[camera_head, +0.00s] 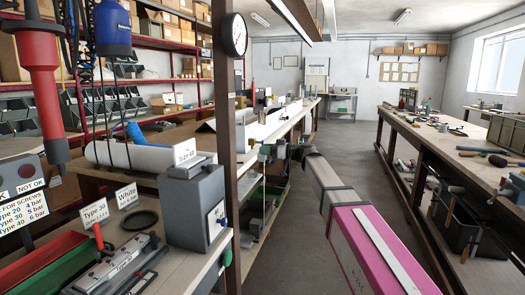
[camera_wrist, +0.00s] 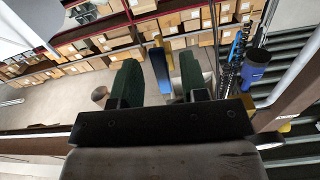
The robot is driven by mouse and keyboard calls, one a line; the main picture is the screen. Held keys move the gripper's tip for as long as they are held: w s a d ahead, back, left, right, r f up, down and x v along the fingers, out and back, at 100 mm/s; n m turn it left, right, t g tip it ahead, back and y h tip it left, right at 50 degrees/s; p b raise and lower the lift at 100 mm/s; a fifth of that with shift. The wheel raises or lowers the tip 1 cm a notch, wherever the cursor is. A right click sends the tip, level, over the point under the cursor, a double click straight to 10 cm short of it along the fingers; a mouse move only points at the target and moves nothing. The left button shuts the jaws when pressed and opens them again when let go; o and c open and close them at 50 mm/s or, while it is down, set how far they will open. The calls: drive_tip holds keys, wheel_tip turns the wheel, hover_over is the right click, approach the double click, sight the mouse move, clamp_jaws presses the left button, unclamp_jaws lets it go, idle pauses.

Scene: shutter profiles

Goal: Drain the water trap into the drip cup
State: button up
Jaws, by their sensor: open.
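My gripper (camera_wrist: 158,80) is open, with its two dark green fingers apart. In the wrist view an upright blue piece with a yellow part (camera_wrist: 160,66) shows in the gap between the fingers. I cannot tell how far behind them it is, and nothing is clearly held. In the head view my arm reaches forward along the bench, and its dark end (camera_head: 280,151) is small and unclear. I cannot pick out the water trap or the drip cup for sure. A small round brownish thing (camera_wrist: 99,94) shows left of the fingers in the wrist view.
A dark post (camera_head: 229,130) carrying a round gauge (camera_head: 233,35) stands at the left bench. A grey box (camera_head: 193,208) stands beside it. A red tool (camera_head: 41,75) and a blue tool (camera_head: 112,28) hang at left. The aisle floor (camera_head: 345,150) toward the right bench (camera_head: 455,155) is clear.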

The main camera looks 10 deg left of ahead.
drive_tip(key=shift+a, duration=0.8)
drive_tip(key=shift+c, duration=0.3)
clamp_jaws()
